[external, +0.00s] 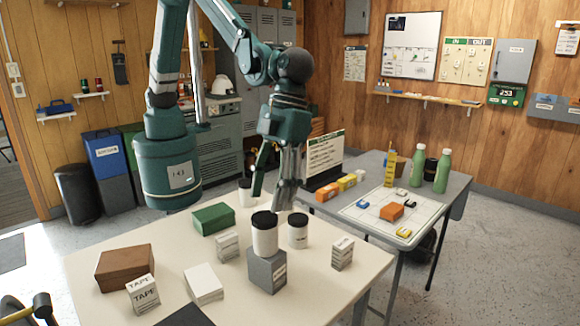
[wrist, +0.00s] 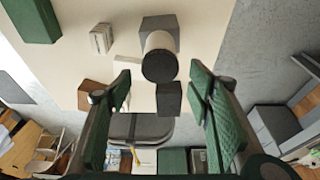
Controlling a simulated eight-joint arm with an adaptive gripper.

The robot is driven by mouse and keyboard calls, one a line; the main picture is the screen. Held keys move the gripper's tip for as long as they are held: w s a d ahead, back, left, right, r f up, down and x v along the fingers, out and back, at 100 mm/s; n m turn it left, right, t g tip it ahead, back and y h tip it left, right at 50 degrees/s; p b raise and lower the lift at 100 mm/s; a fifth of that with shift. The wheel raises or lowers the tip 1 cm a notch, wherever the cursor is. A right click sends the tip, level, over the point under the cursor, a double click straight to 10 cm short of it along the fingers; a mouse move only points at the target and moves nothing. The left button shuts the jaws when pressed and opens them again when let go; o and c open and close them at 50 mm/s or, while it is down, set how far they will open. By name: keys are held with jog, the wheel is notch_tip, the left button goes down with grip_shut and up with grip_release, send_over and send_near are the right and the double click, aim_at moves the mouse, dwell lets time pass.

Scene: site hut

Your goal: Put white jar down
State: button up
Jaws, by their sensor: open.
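A white jar with a black lid (external: 265,238) stands upright on a grey block (external: 267,271) on the pale table. In the wrist view the jar's black lid (wrist: 159,66) faces me, with the grey block (wrist: 160,22) beyond it. My gripper (external: 272,190) is just above and behind this jar, with its fingers spread and nothing held. In the wrist view the lid lies between the two finger lines, with space on both sides. Two similar white jars stand on the table, one to the right (external: 298,232) and one farther back (external: 245,193), partly hidden.
A green box (external: 213,219), a brown box (external: 125,267), small labelled boxes (external: 342,253) and a white stack (external: 204,284) crowd the pale table (external: 325,290). Its front right is clear. A grey table (external: 440,182) behind holds green bottles (external: 443,170) and blocks on a white board.

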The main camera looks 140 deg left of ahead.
jog(key=s+a+r+n+t+y, duration=0.3)
jog(key=s+r+n, duration=0.5)
jog(key=s+r, duration=1.05)
jog(key=s+a+n+t, duration=0.2)
jog(key=s+n, duration=0.3)
jog(key=s, duration=0.7)
jog(key=s+a+n+t, duration=0.2)
jog(key=s+a+n, duration=0.2)
jog(key=s, duration=0.9)
jog(key=shift+s+f+n, duration=0.2)
jog(key=shift+s+n, duration=0.1)
jog(key=shift+n, duration=0.2)
jog(key=shift+a, duration=0.1)
notch_tip(320, 180, down, 19)
jog(key=b, duration=1.9)
